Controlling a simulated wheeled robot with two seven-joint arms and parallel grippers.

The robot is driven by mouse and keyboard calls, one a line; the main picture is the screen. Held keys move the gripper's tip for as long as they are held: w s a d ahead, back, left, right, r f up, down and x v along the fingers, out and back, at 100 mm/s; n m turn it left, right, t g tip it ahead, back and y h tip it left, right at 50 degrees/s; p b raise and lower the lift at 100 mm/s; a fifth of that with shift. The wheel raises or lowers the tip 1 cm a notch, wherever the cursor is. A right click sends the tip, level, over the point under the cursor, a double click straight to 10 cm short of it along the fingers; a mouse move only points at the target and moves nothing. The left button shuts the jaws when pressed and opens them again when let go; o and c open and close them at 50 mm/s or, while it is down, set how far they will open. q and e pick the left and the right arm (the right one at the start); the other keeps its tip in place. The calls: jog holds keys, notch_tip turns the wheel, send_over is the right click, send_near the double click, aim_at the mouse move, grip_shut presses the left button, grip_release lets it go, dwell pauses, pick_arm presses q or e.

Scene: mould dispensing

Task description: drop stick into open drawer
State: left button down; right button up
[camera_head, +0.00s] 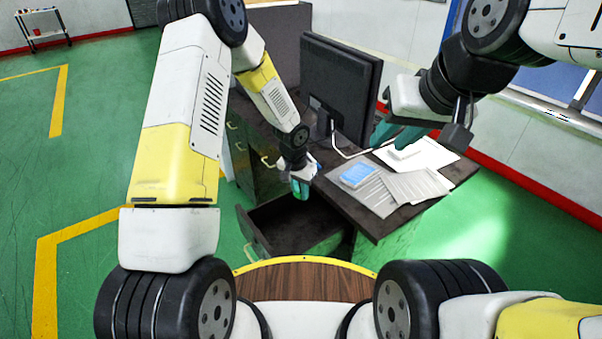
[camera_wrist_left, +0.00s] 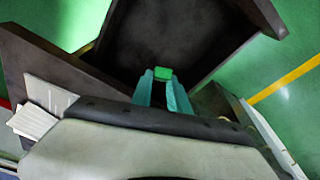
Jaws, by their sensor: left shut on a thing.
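My left gripper (camera_head: 300,186) hangs over the open drawer (camera_head: 305,228), pointing down. In the left wrist view its teal fingers (camera_wrist_left: 165,90) are shut on a small bright green stick (camera_wrist_left: 162,73), seen nearly end-on. In the head view the stick is mostly hidden by the fingers. The open drawer also shows in the left wrist view (camera_wrist_left: 185,30), with its dark interior beyond the fingertips. No other object shows inside it. My right gripper (camera_head: 398,136) is above the desk near the papers; I cannot tell whether its teal fingers are apart.
The dark desk (camera_head: 362,218) carries a black monitor (camera_head: 340,80), papers (camera_head: 425,165) and a blue item (camera_head: 358,174). Closed green drawers (camera_head: 262,172) with yellow handles stand left of the open one. Green floor (camera_head: 60,180) is clear at the left.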

pick_arm(q)
send_over(300, 232)
jog(key=shift+f, duration=6.2)
jog(key=shift+f, duration=0.15)
jog(key=shift+f, duration=1.1)
jog(key=c, duration=1.2)
grip_release()
jog(key=r, duration=0.5)
jog(key=s+r, duration=0.1)
jog(key=r, duration=0.1)
jog(key=shift+s+a+r, duration=0.1)
jog(key=shift+a+r, duration=0.2)
